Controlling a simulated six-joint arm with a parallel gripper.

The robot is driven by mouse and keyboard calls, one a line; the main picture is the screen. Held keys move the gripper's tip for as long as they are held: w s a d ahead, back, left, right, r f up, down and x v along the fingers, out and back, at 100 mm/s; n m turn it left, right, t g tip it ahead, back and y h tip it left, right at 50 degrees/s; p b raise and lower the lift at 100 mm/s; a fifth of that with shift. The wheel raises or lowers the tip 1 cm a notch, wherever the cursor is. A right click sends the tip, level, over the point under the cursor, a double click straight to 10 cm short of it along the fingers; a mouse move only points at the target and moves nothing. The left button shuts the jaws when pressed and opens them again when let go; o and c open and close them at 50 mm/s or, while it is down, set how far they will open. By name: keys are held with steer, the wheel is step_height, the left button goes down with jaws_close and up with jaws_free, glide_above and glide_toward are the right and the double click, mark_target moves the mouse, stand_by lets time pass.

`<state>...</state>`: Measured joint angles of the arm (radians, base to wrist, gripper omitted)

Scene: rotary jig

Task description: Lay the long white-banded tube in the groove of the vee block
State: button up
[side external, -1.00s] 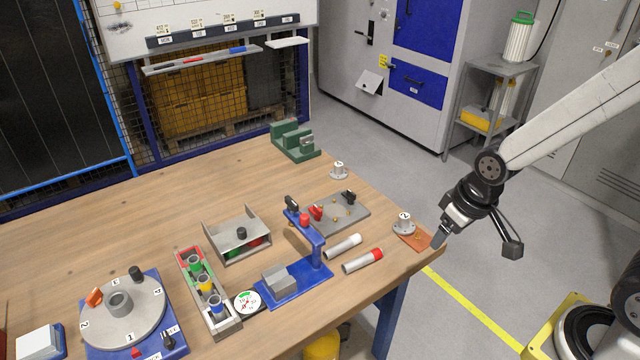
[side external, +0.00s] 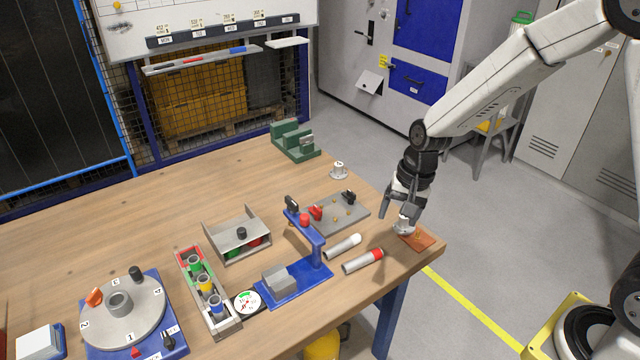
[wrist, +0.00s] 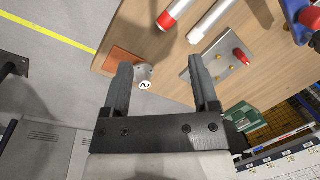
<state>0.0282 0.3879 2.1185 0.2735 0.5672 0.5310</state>
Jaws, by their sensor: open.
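The white-banded tube (side external: 343,247) lies on the table beside the red-banded tube (side external: 362,261). In the wrist view, the white-banded tube (wrist: 206,22) is at the top, partly cut off, right of the red-banded tube (wrist: 175,11). A green block (side external: 293,140) with raised parts and a gap, apparently the vee block, stands at the table's far edge; part of it shows in the wrist view (wrist: 242,114). My gripper (side external: 401,212) is open and empty, pointing down above the table's right corner, right of and above the tubes.
A grey flanged piece marked 2 (side external: 404,226) stands by an orange plate (side external: 420,240), just below my fingers. A grey clamp plate (side external: 335,215) and the blue press stand (side external: 318,262) flank the tubes.

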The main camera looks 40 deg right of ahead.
mark_target(344, 242)
steer(key=w+f+m+y, duration=0.1)
steer(key=w+f+m, duration=0.1)
steer(key=w+m, duration=0.1)
steer(key=w+a+f+m+y, duration=0.1)
steer(key=w+f+m, duration=0.1)
steer(key=w+m, duration=0.1)
steer(key=w+a+f+m+g+y, duration=0.1)
steer(key=w+m, duration=0.2)
steer(key=w, duration=0.1)
steer(key=shift+a+f, duration=0.2)
steer(key=shift+f, duration=0.2)
steer(key=shift+s+f, duration=0.1)
steer(key=shift+x, duration=1.2)
steer(key=shift+a+f, duration=0.1)
steer(key=shift+f, duration=0.05)
steer(key=shift+x, duration=2.45)
steer(key=shift+s, duration=0.1)
steer(key=shift+c, duration=0.2)
jaws_close()
